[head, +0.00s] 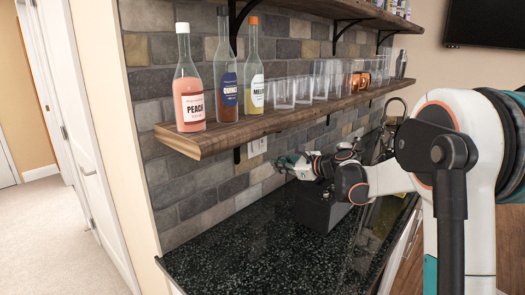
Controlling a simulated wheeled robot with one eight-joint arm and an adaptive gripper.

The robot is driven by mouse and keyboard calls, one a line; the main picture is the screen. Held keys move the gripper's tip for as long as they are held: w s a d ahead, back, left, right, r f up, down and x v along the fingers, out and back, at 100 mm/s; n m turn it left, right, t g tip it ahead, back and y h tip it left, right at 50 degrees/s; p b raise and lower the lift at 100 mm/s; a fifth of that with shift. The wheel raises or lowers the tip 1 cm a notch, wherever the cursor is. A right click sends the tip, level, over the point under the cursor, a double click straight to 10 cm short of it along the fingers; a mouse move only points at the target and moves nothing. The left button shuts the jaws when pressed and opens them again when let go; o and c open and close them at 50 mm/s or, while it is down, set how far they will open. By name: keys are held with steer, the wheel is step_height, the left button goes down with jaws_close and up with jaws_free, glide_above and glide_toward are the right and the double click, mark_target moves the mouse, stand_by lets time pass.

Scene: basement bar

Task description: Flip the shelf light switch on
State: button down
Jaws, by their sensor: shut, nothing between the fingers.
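A white wall plate (257,147) is on the stone-tiled wall just under the lower wooden shelf, right of a black shelf bracket. It looks like the light switch, but it is too small to tell the position of its toggle. My gripper (279,162) is shut and empty. It reaches left over the counter towards the wall, with its fingertips a little below and right of the plate in the picture. I cannot tell whether the fingertips touch the wall.
The lower shelf (200,143) overhangs the plate and carries bottles (188,85), several glasses (285,93) and copper mugs (360,80). A dark box (318,207) stands on the counter (225,265) below my wrist. The counter's near left part is clear.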

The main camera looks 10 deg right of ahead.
steer(key=w+d+f+m+t+p, duration=0.1)
steer(key=w+d+m, duration=0.3)
steer(key=w+d, duration=0.1)
steer(key=shift+w+d+m+t+y, duration=0.15)
steer(key=shift+d+m+t+y, duration=0.15)
steer(key=shift+m+y, duration=0.1)
steer(key=shift+a, duration=0.1)
steer(key=b+x, duration=0.3)
steer(key=x, duration=1.1)
steer(key=shift+w, duration=0.1)
